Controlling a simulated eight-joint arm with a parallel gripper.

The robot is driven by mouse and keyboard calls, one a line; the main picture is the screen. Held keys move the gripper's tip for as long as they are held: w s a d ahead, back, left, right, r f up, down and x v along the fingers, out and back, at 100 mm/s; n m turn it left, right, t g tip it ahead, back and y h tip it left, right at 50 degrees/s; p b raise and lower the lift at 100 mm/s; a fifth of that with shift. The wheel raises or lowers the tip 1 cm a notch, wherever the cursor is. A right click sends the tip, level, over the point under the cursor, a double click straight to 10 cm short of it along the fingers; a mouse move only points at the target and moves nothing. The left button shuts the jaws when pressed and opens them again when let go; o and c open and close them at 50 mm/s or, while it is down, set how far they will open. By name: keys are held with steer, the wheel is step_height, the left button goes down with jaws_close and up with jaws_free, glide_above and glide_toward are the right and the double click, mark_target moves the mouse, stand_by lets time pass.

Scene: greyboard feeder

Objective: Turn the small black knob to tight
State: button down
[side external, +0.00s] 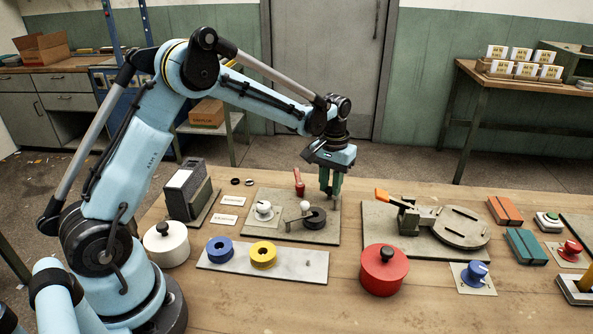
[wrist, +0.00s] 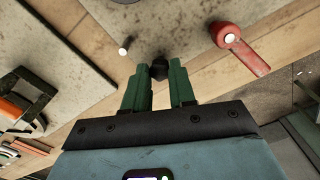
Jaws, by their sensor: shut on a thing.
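The small black knob (wrist: 159,70) shows in the wrist view between the tips of my green fingers. My gripper (wrist: 160,76) is shut on it. In the side view my gripper (side external: 330,196) points straight down at the right back part of a grey plate (side external: 285,234), and its fingers hide the knob there. Any marking for tight or loose on the knob is too small or hidden to read.
A red lever (side external: 299,185) stands close left of my gripper, with a white dial (side external: 263,208) and a black disc (side external: 316,219) on the same plate. An orange-handled fixture (side external: 408,213) is to the right. A red lidded pot (side external: 384,272) stands in front.

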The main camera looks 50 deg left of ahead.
mark_target(330, 188)
steer(key=n, duration=0.4)
steer(key=shift+n, duration=1.8)
steer(key=c, duration=0.9)
jaws_free()
steer(key=shift+r, duration=0.1)
step_height(330, 188, up, 12)
